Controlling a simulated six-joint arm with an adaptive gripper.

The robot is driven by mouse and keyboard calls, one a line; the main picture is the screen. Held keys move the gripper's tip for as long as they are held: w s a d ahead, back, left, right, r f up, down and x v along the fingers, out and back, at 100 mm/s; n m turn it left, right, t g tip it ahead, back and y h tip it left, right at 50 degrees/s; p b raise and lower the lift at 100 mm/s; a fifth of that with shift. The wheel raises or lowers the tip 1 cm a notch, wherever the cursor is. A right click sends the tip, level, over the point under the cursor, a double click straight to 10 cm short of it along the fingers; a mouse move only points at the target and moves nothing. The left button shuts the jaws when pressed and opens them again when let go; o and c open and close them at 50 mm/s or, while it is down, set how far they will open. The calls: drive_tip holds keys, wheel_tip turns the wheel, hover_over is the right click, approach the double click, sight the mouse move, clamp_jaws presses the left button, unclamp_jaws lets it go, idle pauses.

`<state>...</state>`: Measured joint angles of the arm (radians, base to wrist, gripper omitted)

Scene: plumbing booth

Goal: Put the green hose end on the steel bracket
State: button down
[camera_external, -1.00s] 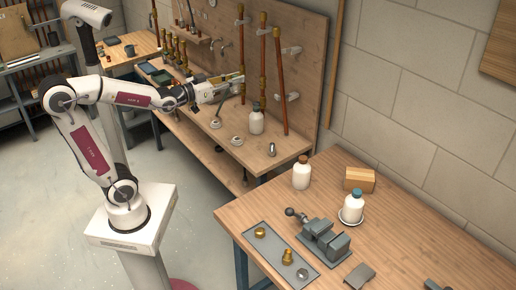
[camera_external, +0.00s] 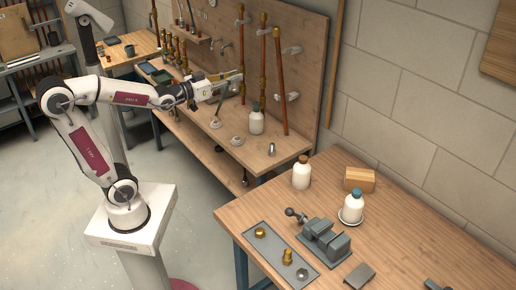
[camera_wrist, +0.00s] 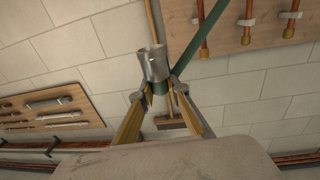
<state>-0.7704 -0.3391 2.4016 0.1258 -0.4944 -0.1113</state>
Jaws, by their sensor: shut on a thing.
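In the wrist view my gripper (camera_wrist: 160,102) is shut on the green hose end, and a steel sleeve (camera_wrist: 155,65) stands up between and beyond the fingertips. The green hose (camera_wrist: 203,38) runs from the fingers up and to the right. In the external view my gripper (camera_external: 238,76) is in front of the upright wooden board, close to a copper pipe, and part of the green hose (camera_external: 219,107) hangs below it. I cannot tell which one is the steel bracket.
Copper pipes (camera_external: 279,82) stand against the board (camera_external: 310,60). A white bottle (camera_external: 256,121) and round fittings stand on the bench below. The front table (camera_external: 400,235) holds a vise (camera_external: 323,243), more bottles and a tray (camera_external: 263,262).

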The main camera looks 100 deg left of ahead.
drive_tip(key=s+a+f+n+g+y, duration=0.1)
drive_tip(key=a+f+g, duration=0.1)
drive_tip(key=a+f, duration=1.05)
drive_tip(key=s+a+f+n+g+y, duration=0.1)
drive_tip(key=a+f+n+y, duration=0.1)
drive_tip(key=a+f, duration=1)
drive_tip(key=s+a+f+n+g+y, duration=0.15)
drive_tip(key=a+f, duration=0.55)
drive_tip(key=f, duration=0.9)
drive_tip(key=shift+m+h, duration=0.35)
drive_tip(key=a+r, duration=0.1)
drive_tip(key=w+a+r, duration=0.1)
drive_tip(key=r, duration=0.2)
drive_tip(key=shift+w+a+r, duration=0.25)
drive_tip(key=shift+a+r, duration=0.05)
drive_tip(key=shift+a, duration=0.1)
drive_tip(key=shift+f, duration=0.1)
drive_tip(key=shift+f, duration=3)
